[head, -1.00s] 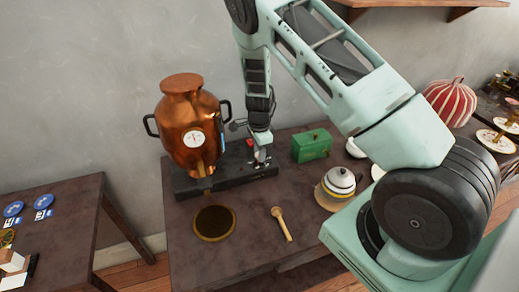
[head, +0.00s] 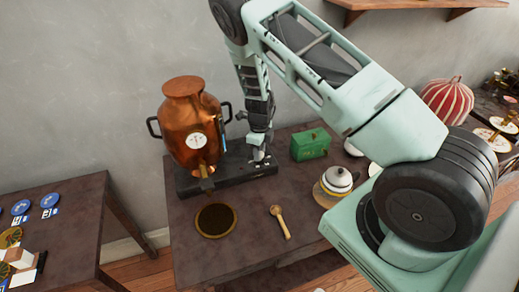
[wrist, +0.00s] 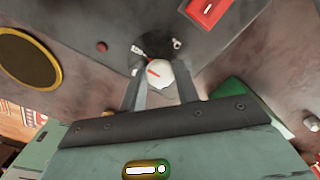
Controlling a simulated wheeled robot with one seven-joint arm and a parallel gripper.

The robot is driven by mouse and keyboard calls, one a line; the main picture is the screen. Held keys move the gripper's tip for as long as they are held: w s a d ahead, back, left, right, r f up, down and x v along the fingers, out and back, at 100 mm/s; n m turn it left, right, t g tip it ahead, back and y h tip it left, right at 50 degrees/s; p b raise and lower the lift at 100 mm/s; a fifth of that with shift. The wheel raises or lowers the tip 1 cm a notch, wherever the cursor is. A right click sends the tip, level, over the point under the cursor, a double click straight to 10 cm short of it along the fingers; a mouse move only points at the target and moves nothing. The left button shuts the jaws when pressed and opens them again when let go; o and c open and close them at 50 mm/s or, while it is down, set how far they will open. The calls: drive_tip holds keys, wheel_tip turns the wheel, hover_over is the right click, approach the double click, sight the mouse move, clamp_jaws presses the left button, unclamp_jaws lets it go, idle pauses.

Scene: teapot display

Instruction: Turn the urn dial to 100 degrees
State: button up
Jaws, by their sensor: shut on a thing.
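The copper urn (head: 188,135) stands on a dark base (head: 187,184) on the brown table, with a round white gauge (head: 196,141) on its front. The urn dial (wrist: 160,73) is a pale knob with a red mark, on the dark base in the wrist view. My gripper (head: 259,156) is at the base's right end, right of the urn. In the wrist view my gripper (wrist: 161,92) has its two fingers on either side of the dial, shut on it. The gripper partly hides the dial in the head view. The degree markings are too small to read.
A red switch (wrist: 208,10) is on the base near the dial. A green box (head: 310,144) stands right of my gripper. A yellow-rimmed dark disc (head: 215,221), a wooden spoon (head: 280,222) and a white-lidded pot (head: 336,185) are nearer the front.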

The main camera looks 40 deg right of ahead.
drive_tip(key=shift+m, duration=0.3)
idle(0.4)
drive_tip(key=o, duration=1)
drive_tip(key=shift+c, duration=0.2)
drive_tip(key=shift+r, duration=0.15)
wheel_tip(320, 180, up, 17)
drive_tip(key=b, duration=0.1)
drive_tip(key=shift+b, duration=0.35)
drive_tip(key=shift+r, duration=0.1)
